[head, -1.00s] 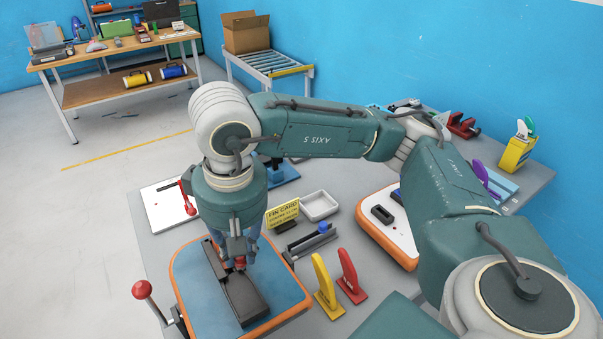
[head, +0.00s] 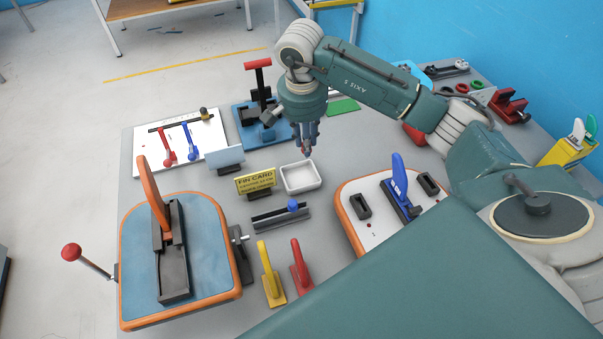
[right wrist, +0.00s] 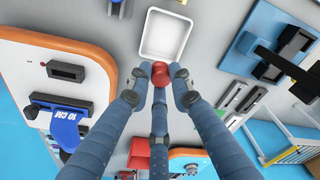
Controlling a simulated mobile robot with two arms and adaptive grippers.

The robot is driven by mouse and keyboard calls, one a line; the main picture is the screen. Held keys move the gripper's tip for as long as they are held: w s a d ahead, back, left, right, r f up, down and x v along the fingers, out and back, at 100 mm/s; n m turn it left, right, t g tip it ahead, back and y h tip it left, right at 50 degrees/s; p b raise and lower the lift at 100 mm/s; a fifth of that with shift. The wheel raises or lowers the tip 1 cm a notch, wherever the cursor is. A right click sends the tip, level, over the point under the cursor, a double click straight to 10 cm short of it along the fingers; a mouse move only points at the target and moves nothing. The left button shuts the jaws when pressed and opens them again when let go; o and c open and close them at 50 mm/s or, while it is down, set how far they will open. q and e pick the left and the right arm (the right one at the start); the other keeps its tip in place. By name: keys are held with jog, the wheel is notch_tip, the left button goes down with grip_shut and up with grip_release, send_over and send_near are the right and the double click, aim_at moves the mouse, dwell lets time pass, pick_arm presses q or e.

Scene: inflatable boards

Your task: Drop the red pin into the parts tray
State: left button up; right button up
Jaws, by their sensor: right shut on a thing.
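The parts tray is a small white square tray (head: 287,190) in the middle of the table. It is also in the right wrist view (right wrist: 144,36), just beyond the fingertips, and looks empty. My right gripper (head: 306,150) points down, above and close to the tray's far side in the head view. In the right wrist view its fingertips (right wrist: 168,76) are shut on the red pin (right wrist: 177,72), of which a red end shows. The pin looks apart from the tray, in the air near its edge. My left gripper is not in view.
A yellow card on a stand (head: 255,182) is left of the tray. A dark rail with a blue knob (head: 280,216) is in front. A blue board with an orange rim (head: 210,270) holds an upright orange fin (head: 152,198). A white board with a blue fin (head: 396,185) is right.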

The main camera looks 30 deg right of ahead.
jog(key=shift+f, duration=0.3)
jog(key=shift+f+b, duration=0.3)
jog(key=shift+f, duration=0.05)
jog(key=shift+f+b, duration=1.25)
jog(key=shift+f, duration=1.15)
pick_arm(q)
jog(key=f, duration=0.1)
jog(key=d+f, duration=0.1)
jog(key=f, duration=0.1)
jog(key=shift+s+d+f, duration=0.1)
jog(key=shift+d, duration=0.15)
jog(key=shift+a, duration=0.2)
pick_arm(e)
jog(key=o, duration=0.8)
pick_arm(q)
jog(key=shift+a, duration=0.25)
pick_arm(e)
jog(key=shift+o, duration=0.6)
